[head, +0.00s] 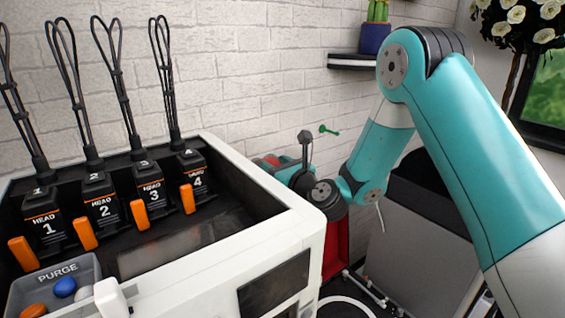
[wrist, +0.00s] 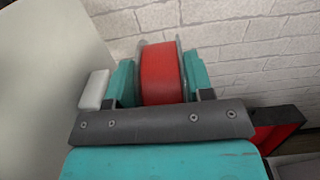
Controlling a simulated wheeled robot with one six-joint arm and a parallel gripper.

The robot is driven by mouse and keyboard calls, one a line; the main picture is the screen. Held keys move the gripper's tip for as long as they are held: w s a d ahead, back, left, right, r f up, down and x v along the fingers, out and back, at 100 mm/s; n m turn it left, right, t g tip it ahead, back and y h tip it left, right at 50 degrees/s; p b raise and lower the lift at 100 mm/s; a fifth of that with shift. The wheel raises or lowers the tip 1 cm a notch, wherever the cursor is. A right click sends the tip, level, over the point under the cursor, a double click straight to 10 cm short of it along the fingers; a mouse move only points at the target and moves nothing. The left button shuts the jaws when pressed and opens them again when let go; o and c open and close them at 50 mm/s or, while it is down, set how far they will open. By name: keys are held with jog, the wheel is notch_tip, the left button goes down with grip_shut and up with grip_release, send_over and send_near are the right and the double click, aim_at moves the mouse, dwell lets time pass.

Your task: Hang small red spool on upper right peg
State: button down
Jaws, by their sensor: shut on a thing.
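The small red spool (wrist: 163,76) sits between the two teal fingers of my gripper (wrist: 160,80) in the wrist view, with its clear rims showing. My gripper is shut on it. In the head view only a bit of the red spool (head: 271,160) shows at my gripper (head: 282,168), behind the edge of the white machine. A green peg (head: 328,130) sticks out from the white brick wall, to the right of and above the gripper and apart from the spool. I cannot tell whether it is the upper right peg; no other pegs are visible.
A white machine (head: 315,212) with several numbered heads fills the left and stands close to my gripper. A dark shelf (head: 350,62) with a potted cactus (head: 376,32) is above. A red thing (head: 337,250) stands below. Bare brick wall surrounds the peg.

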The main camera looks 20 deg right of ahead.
jog(key=a, duration=0.1)
jog(key=s+a+p, duration=0.1)
jog(key=shift+a+f, duration=0.25)
jog(key=shift+a, duration=0.05)
dwell(0.7)
